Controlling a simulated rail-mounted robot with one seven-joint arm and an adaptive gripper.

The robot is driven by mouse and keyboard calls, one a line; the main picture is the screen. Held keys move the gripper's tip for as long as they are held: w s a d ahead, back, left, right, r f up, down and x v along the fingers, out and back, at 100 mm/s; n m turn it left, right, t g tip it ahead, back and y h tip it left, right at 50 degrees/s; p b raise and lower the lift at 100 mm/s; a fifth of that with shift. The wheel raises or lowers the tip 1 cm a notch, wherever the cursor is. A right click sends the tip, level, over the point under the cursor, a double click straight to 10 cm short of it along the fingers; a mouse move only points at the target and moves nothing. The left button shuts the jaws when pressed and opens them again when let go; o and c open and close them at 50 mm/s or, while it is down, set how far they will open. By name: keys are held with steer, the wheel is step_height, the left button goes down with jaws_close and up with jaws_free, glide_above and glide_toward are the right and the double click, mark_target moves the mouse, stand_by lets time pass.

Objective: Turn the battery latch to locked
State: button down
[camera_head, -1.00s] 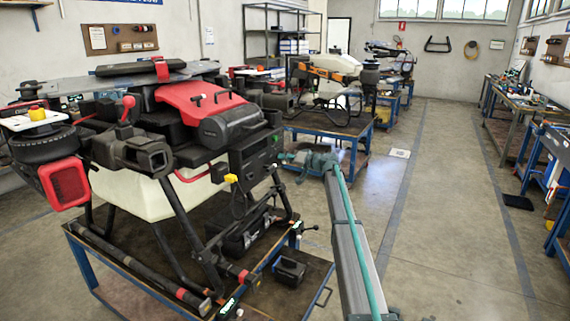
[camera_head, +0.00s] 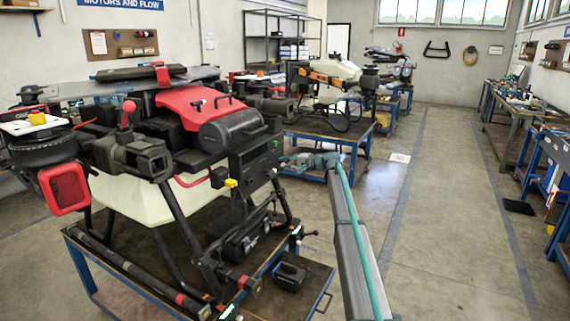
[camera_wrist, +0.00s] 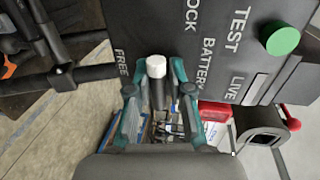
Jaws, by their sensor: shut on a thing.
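The battery latch (camera_wrist: 157,68) is a dark lever with a white tip, standing out from a dark panel (camera_wrist: 190,45) in the wrist view. The panel carries the words FREE, LOCK, BATTERY, TEST and LIVE. The latch lies near FREE, with LOCK farther up. My gripper (camera_wrist: 159,92) has its two teal fingers shut on the lever, one on each side. In the head view my gripper (camera_head: 287,161) is at the right side of the drone's panel box (camera_head: 256,160). The latch is too small to make out there.
A green button (camera_wrist: 283,40) sits on the same panel. A dark tube-like part with a red knob (camera_wrist: 291,118) is at the right of the wrist view. The drone (camera_head: 130,195) stands on a blue-framed cart (camera_head: 90,262). Open floor (camera_head: 450,200) lies to the right.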

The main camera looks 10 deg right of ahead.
steer(key=shift+f, duration=0.1)
stand_by(0.5)
steer(key=c, duration=1.1)
jaws_free()
steer(key=shift+s+d, duration=0.1)
steer(key=shift+d, duration=0.05)
steer(key=v, duration=1.1)
steer(key=shift+s+d, duration=0.2)
steer(key=shift+d, duration=0.15)
